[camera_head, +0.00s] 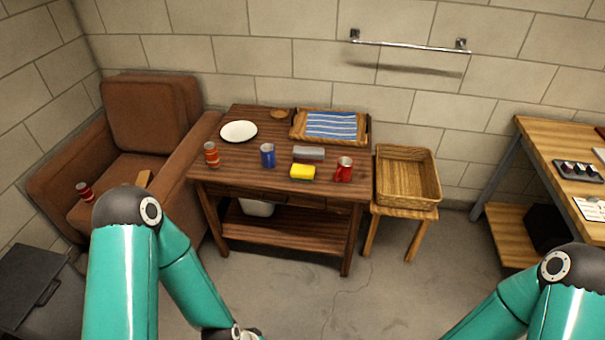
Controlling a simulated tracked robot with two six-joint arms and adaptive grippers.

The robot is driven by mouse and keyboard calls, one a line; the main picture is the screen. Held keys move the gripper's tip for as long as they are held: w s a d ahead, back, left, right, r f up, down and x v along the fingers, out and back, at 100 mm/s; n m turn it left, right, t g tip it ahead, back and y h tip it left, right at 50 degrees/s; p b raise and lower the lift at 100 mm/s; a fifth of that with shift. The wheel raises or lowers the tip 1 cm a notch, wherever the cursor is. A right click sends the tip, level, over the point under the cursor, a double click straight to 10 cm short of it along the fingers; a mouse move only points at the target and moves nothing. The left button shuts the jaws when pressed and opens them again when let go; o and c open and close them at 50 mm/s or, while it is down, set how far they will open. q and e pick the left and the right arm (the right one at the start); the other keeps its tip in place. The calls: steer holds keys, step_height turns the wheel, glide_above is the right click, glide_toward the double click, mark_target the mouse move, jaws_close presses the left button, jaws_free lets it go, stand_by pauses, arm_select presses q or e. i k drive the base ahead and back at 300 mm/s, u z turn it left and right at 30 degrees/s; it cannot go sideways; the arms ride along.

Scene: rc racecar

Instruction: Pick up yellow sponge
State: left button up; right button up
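The yellow sponge (302,172) lies on the dark wooden table (240,176) near its front edge. A grey block-like object (308,153) is just behind it.
The table also holds a red can (211,154), a white plate (239,131) and a tray with a striped cloth (331,124). A wicker basket (407,200) stands on a stool to the right. A brown armchair (150,110) is at left. The floor before the table is clear.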

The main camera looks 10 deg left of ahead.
mark_target(300, 173)
steer(key=z, duration=0.75)
steer(key=i, duration=0.15)
steer(key=u, duration=2.9)
steer(key=i, duration=0.7)
steer(key=z, duration=3.55)
steer(key=k, duration=0.15)
steer(key=u, duration=1.8)
steer(key=i, duration=1.05)
steer(key=u, duration=0.05)
